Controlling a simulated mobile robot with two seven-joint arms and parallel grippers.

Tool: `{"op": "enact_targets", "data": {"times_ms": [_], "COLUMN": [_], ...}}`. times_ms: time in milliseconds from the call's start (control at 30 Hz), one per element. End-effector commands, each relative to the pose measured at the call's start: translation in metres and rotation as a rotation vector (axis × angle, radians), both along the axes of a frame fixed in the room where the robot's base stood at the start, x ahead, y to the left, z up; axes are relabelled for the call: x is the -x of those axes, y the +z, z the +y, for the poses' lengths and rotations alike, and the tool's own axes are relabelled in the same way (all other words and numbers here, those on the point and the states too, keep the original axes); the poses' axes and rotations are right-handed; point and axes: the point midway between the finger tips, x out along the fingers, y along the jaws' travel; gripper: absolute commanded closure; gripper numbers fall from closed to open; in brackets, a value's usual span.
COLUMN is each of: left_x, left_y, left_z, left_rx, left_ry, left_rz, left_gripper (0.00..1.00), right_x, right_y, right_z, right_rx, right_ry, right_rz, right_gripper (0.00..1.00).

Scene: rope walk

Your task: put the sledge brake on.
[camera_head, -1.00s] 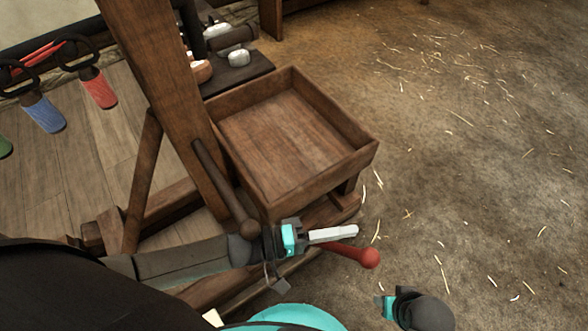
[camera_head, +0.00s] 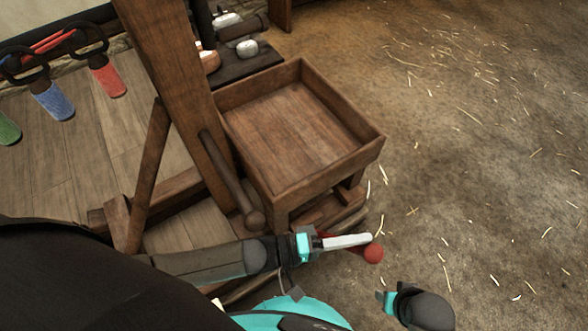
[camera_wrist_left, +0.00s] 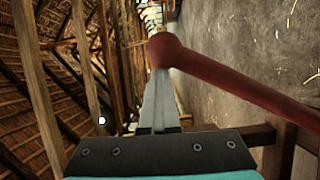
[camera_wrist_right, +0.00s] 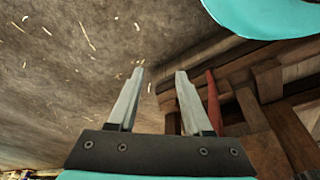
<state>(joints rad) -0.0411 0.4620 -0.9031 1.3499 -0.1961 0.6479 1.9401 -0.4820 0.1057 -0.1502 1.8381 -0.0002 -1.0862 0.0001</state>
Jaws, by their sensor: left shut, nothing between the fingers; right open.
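The sledge brake appears to be the red lever with a round red knob (camera_head: 373,254), low beside the front of the wooden sledge. My left gripper (camera_head: 367,239) is shut and empty, its pale fingers just above the lever and hiding part of its shaft. In the left wrist view the knob (camera_wrist_left: 166,50) lies at the fingertips (camera_wrist_left: 160,75), and the red shaft runs off to the right; I cannot tell if they touch. My right gripper (camera_head: 384,300) is open and empty, low at the right. Its wrist view shows the red lever (camera_wrist_right: 213,105) beyond the right finger.
An empty wooden tray (camera_head: 330,174) stands behind the left gripper. A thick post (camera_head: 170,80) and a round-ended wooden handle (camera_head: 232,182) are left of it. Blue (camera_head: 52,102) and red (camera_head: 109,80) tools hang at far left. The straw-strewn floor (camera_head: 480,150) at right is clear.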

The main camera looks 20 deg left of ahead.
Motion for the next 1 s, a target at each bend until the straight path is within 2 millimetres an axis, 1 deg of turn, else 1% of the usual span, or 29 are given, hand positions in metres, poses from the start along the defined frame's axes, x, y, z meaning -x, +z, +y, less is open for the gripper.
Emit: {"op": "enact_targets", "data": {"times_ms": [33,67,100,167,400,600,700,800,1000], "left_x": [0.017,0.018,0.021,0.025,0.047,0.062,0.066,0.069,0.071], "left_y": [-0.005,-0.005,-0.004,-0.004,-0.001,0.0,0.0,0.001,0.001], "left_z": [-0.001,0.002,0.008,0.019,0.074,0.112,0.125,0.132,0.136], "left_rx": [-0.003,-0.004,-0.004,-0.007,-0.006,-0.003,-0.003,0.0,0.001], "left_ry": [-0.026,-0.026,-0.026,-0.025,-0.014,-0.006,-0.004,-0.002,-0.001], "left_rz": [0.013,0.013,0.013,0.013,0.009,0.005,0.004,0.002,0.0], "left_gripper": [1.0,1.0,1.0,1.0,1.0,1.0,1.0,1.0,1.0], "right_x": [0.0,0.001,0.003,0.007,0.02,0.024,0.025,0.025,0.026], "right_y": [0.001,0.001,-0.006,-0.012,-0.032,-0.044,-0.046,-0.048,-0.049], "right_z": [0.0,0.0,-0.002,-0.002,-0.006,-0.01,-0.011,-0.011,-0.011], "right_rx": [0.0,0.0,0.003,0.005,0.011,0.016,0.017,0.017,0.018], "right_ry": [0.0,0.0,-0.001,-0.001,0.001,0.003,0.003,0.003,0.004], "right_rz": [-0.001,0.0,0.013,0.025,0.049,0.047,0.047,0.047,0.047], "right_gripper": [0.5,0.5,0.5,0.5,0.5,0.5,0.5,0.5,0.5]}}
